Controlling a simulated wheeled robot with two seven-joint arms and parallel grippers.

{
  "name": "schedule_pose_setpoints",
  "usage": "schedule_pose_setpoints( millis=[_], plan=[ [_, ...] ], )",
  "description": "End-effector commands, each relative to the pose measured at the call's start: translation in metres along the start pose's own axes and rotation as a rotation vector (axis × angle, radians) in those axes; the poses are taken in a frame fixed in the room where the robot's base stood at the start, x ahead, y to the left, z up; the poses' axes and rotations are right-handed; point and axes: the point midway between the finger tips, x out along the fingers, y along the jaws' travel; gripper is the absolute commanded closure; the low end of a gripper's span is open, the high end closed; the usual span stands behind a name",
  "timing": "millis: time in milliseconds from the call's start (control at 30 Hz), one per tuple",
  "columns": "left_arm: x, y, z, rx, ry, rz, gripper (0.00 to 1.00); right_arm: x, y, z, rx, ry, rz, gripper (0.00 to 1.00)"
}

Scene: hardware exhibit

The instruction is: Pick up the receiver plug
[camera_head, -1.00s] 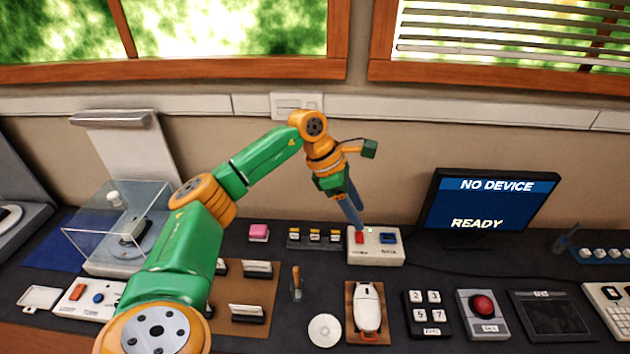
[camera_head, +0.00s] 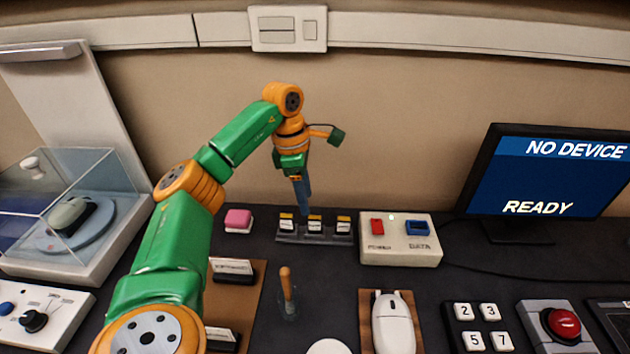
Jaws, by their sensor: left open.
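The labels are too small to read, so I cannot tell which is the receiver plug. My left gripper (camera_head: 304,208) points down over the rack, between the left and middle plugs. It is open, with its fingers seen nearly edge-on and nothing visible in them. I cannot tell whether the fingertips touch anything. My right gripper is not in view.
A white box (camera_head: 400,253) with a red POWER socket and a blue DATA socket stands right of the rack. A pink block (camera_head: 238,220) lies to the left. A wooden-handled tool (camera_head: 287,291) stands in front, near a white mouse (camera_head: 392,325). A monitor (camera_head: 548,180) reads NO DEVICE, READY.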

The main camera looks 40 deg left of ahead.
Motion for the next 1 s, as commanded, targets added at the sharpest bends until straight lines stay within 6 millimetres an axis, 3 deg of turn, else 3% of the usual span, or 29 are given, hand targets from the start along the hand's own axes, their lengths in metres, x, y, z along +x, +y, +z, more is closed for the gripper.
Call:
schedule_pose_setpoints(
  millis=[33,67,267,467,700,733,933,1000],
  plan=[
    [0.014,0.0,-0.002,0.0,0.0,0.0,0.45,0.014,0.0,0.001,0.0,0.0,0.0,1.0],
    [0.016,0.0,-0.002,0.0,0.0,0.0,0.45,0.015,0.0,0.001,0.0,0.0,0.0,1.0],
    [0.038,0.001,0.002,0.001,0.002,-0.004,0.45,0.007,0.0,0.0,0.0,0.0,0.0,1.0],
    [0.075,0.003,0.009,0.001,0.002,-0.003,0.45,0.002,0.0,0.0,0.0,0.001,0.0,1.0],
    [0.081,0.003,0.009,0.001,0.0,0.0,0.45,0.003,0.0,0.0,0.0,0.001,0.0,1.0],
    [0.081,0.003,0.009,0.001,0.0,0.0,0.48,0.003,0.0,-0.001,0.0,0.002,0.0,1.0],
    [0.081,0.003,0.009,0.0,0.0,0.0,1.0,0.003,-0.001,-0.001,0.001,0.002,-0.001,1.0],
    [0.081,0.003,0.009,0.0,0.0,0.0,1.0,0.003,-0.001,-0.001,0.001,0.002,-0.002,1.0]
  ],
)
